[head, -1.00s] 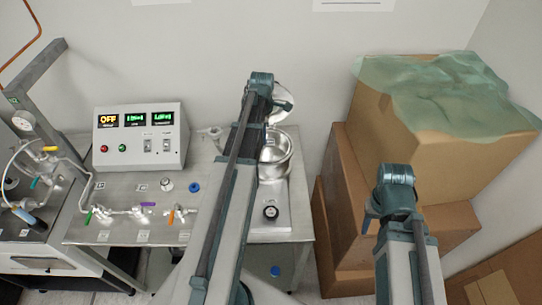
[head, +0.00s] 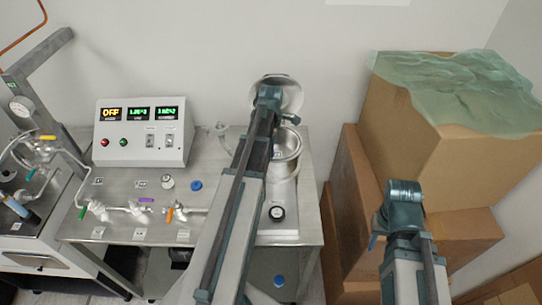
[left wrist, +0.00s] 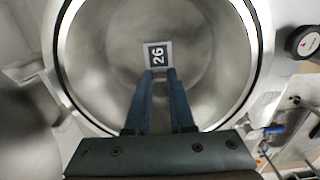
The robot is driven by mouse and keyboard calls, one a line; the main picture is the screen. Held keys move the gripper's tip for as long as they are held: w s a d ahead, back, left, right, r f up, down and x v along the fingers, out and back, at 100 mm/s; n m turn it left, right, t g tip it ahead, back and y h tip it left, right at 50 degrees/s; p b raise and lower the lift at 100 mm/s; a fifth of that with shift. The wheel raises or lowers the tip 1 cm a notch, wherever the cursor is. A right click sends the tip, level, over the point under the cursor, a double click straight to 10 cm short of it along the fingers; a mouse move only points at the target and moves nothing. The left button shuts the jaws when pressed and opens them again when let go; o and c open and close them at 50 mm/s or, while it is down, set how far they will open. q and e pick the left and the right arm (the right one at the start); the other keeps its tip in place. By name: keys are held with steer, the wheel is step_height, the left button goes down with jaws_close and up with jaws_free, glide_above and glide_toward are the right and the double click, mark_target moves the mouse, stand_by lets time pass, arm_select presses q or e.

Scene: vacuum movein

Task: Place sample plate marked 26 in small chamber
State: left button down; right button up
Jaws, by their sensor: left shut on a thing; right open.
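The small sample plate marked 26 (left wrist: 158,55) is at the tips of my left gripper (left wrist: 160,72), whose two dark fingers are shut on it. In the left wrist view the plate is in front of the round metal interior of the small chamber (left wrist: 215,95); I cannot tell whether it touches the floor. In the head view the chamber (head: 291,145) is open, its round lid (head: 290,92) raised behind my left arm. That arm partly covers the chamber. My right gripper (head: 373,241) is open and empty, well to the right of the bench, before the boxes.
A control box (head: 145,130) with lit displays stands on the metal bench (head: 215,175), with several colored valves in front. Stacked cardboard boxes (head: 440,100) under a green sheet (head: 455,80) fill the right side.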

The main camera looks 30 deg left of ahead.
arm_select(q)
step_height(320, 180, down, 2)
steer(key=shift+f+b, duration=0.15)
steer(key=shift+b, duration=0.45)
arm_select(e)
steer(key=shift+f, duration=0.95)
arm_select(q)
steer(key=c, duration=0.8)
jaws_free()
arm_select(e)
steer(key=shift+f, duration=0.15)
arm_select(q)
step_height(320, 180, up, 12)
steer(key=p, duration=1.2)
steer(key=shift+r, duration=0.2)
arm_select(e)
step_height(320, 180, up, 12)
